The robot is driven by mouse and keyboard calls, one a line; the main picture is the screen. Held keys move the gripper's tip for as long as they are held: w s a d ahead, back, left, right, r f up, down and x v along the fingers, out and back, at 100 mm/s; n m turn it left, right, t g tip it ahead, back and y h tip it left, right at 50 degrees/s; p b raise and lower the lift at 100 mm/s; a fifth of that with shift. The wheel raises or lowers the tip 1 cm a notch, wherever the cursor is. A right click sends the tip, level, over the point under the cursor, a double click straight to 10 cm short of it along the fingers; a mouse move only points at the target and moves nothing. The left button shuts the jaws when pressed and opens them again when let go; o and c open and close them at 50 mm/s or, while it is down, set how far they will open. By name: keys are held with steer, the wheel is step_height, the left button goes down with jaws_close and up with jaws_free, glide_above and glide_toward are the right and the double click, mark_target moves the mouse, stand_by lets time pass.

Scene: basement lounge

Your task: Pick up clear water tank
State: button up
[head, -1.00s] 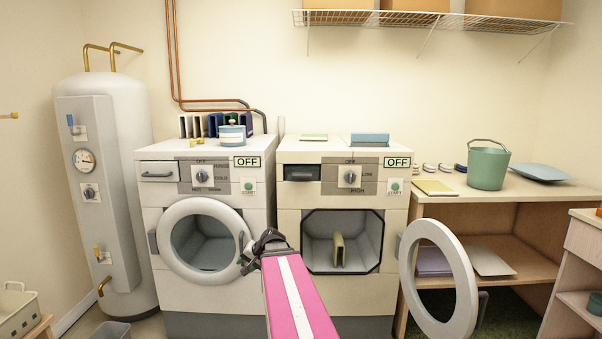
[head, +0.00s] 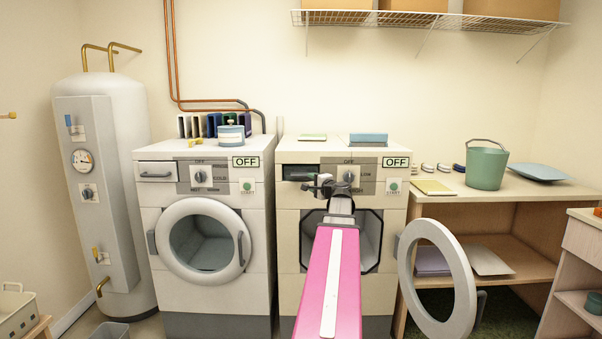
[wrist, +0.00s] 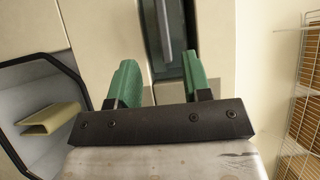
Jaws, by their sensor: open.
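The clear water tank (head: 294,172) appears as a dark, see-through front with a handle, set in the upper left of the right machine. In the wrist view, the tank's front (wrist: 152,45) and its grey handle lie beyond and between my fingers. My gripper (head: 305,182) is in front of the machine's top panel, close to the tank. In the wrist view, its green fingertips (wrist: 158,68) are apart with nothing between them. The rest of the tank is hidden inside the machine.
The right machine's round door (head: 440,275) hangs open to the right. A beige piece (wrist: 52,118) stands in its drum opening. The left machine (head: 205,240) is close beside it. A blue box (head: 368,140) sits on top.

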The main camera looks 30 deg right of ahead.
mark_target(301, 176)
steer(key=shift+w+a+r, duration=0.15)
steer(key=shift+w, duration=2.15)
steer(key=shift+w+a+r, duration=0.1)
steer(key=shift+w+a, duration=0.05)
steer(key=shift+w, duration=2.15)
jaws_close()
